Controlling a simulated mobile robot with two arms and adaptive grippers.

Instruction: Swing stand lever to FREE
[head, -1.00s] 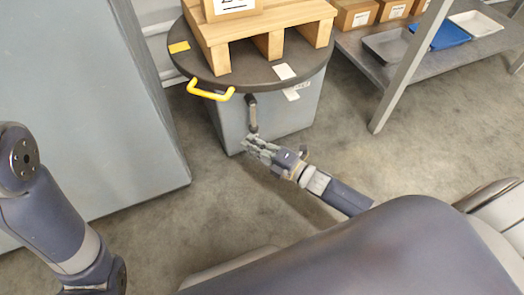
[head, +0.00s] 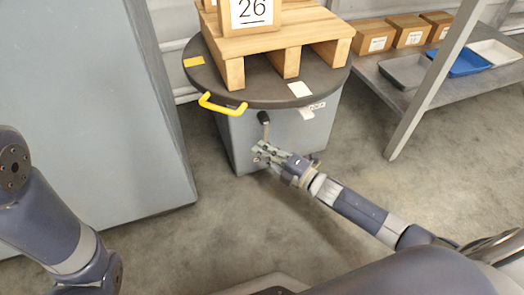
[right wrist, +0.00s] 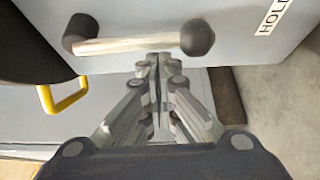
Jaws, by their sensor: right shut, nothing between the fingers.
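The stand lever (head: 264,120) is on the front of the grey stand (head: 238,143), under the round dark turntable top. It hangs roughly downward in the head view. In the right wrist view the lever (right wrist: 135,45) is a metal bar with a dark hub at the left and a dark round knob at the right. My right gripper (head: 259,153) is shut and empty, with its fingertips (right wrist: 155,62) beside the bar near the knob. I cannot tell if they touch it. My left arm shows at the left, but its gripper is out of view.
A yellow handle (head: 220,106) sticks out from the turntable rim (head: 275,101). A wooden pallet (head: 265,45) with a box marked 26 (head: 252,12) sits on top. A partly cut-off label (right wrist: 272,15) reads "HOL". A grey cabinet (head: 95,110) stands left, a shelf (head: 375,70) right.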

